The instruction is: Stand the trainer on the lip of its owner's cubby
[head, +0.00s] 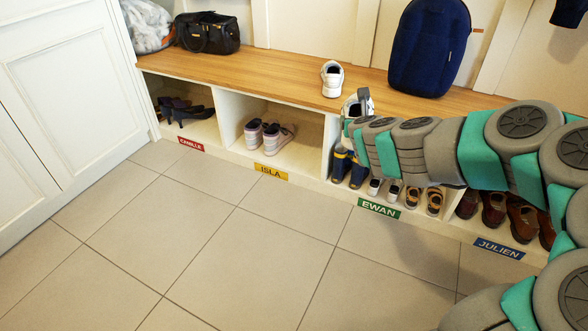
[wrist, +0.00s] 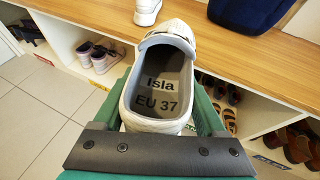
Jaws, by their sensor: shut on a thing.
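My gripper (wrist: 165,100) is shut on a white trainer (wrist: 170,38), with green fingers along both its sides. The insole reads "Isla EU 37". In the head view the held trainer (head: 351,104) is partly hidden by my gripper (head: 362,112), in front of the bench edge above the EWAN cubby. The ISLA cubby (head: 234,107), left of it, has a yellow ISLA label (head: 271,172) below its front lip (head: 250,158). A pair of pale pinkish shoes (head: 268,135) stands inside, behind the lip.
Another white trainer (head: 332,80) stands on the wooden bench (head: 290,75), beside a navy backpack (head: 430,48). CAMILLE's cubby (head: 205,130) holds dark heels; EWAN's and JULIEN's hold several shoes. A black bag (head: 208,33) lies on the bench. The tiled floor (head: 220,240) in front is clear.

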